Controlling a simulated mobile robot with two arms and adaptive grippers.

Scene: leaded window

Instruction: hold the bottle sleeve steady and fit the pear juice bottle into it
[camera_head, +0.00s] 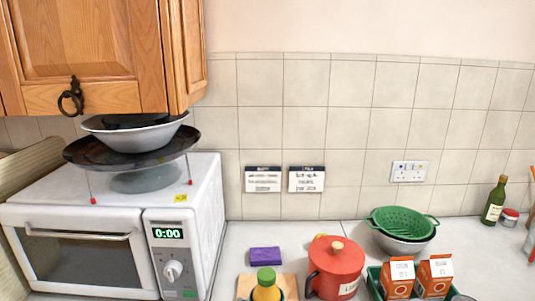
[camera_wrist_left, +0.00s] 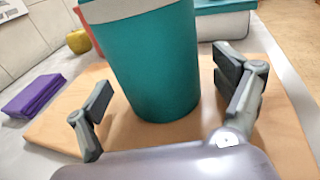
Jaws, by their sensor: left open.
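The teal bottle sleeve (camera_wrist_left: 155,65) stands upright on a wooden board (camera_wrist_left: 60,128), with a pale band near the top of the picture. My left gripper (camera_wrist_left: 165,100) is open, with one finger on each side of the sleeve and gaps between. In the head view, a yellow bottle with a green cap, likely the pear juice bottle (camera_head: 266,292), is at the bottom edge. Teal shows on both sides of its lower part, but the frame cuts it off, so I cannot tell how deep it sits. My right gripper is not in view.
A red lidded pot (camera_head: 336,262) stands close right of the bottle. A green crate (camera_head: 374,284) holds orange cartons (camera_head: 398,278). A green colander (camera_head: 402,221) is behind, and a microwave (camera_head: 80,255) fills the left.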

